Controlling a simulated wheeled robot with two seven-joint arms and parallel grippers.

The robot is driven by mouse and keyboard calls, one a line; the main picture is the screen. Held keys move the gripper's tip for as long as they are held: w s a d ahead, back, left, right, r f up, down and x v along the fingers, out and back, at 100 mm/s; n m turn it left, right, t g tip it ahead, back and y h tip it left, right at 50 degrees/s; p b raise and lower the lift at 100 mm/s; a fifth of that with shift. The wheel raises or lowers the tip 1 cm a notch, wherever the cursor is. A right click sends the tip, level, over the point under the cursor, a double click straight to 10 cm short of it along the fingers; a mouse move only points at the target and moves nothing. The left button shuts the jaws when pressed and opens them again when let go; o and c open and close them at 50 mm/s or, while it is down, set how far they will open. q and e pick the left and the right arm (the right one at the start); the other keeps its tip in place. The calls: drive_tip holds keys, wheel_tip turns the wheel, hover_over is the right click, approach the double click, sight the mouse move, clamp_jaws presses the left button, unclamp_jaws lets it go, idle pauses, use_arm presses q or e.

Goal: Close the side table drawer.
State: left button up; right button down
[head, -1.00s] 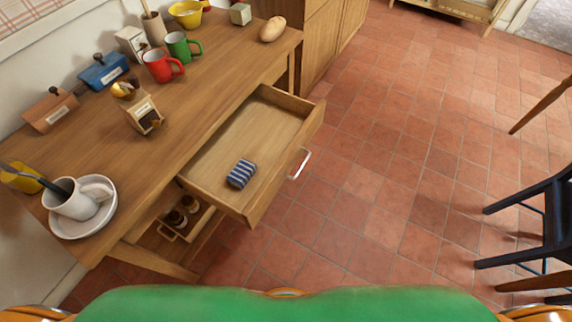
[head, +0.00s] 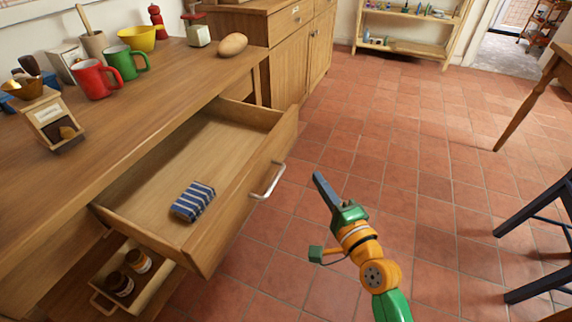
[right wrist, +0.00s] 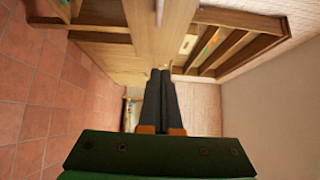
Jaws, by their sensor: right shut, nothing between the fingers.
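The side table (head: 45,185) stands at the left in the head view. Its wooden drawer (head: 150,174) is pulled far out, with a silver handle (head: 268,181) on its front panel. A blue and white striped packet (head: 193,201) lies inside the drawer. My right gripper (head: 318,178) is shut and empty, a short way to the right of the drawer front and apart from it. Its closed fingers (right wrist: 160,95) show in the right wrist view. My left gripper is not in view.
A bread roll (head: 232,45), a red mug (head: 95,79) and a green mug (head: 125,62) stand on the tabletop. A small crate (head: 152,285) with jars sits below the drawer. Dark blue chair (head: 540,235) is at the right; the tiled floor between is clear.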

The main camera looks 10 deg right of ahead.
drive_tip(key=b, duration=0.1)
approach(282, 144)
drive_tip(key=w+d, duration=0.3)
drive_tip(key=w+a, duration=0.2)
drive_tip(key=a, duration=0.1)
drive_tip(key=shift+w, duration=0.2)
drive_tip(key=shift+w+a, duration=0.15)
drive_tip(key=shift+a, duration=0.15)
drive_tip(key=shift+w+a, duration=0.1)
use_arm(q)
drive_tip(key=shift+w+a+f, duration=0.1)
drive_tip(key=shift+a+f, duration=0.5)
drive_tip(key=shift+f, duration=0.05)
drive_tip(key=shift+b, duration=0.3)
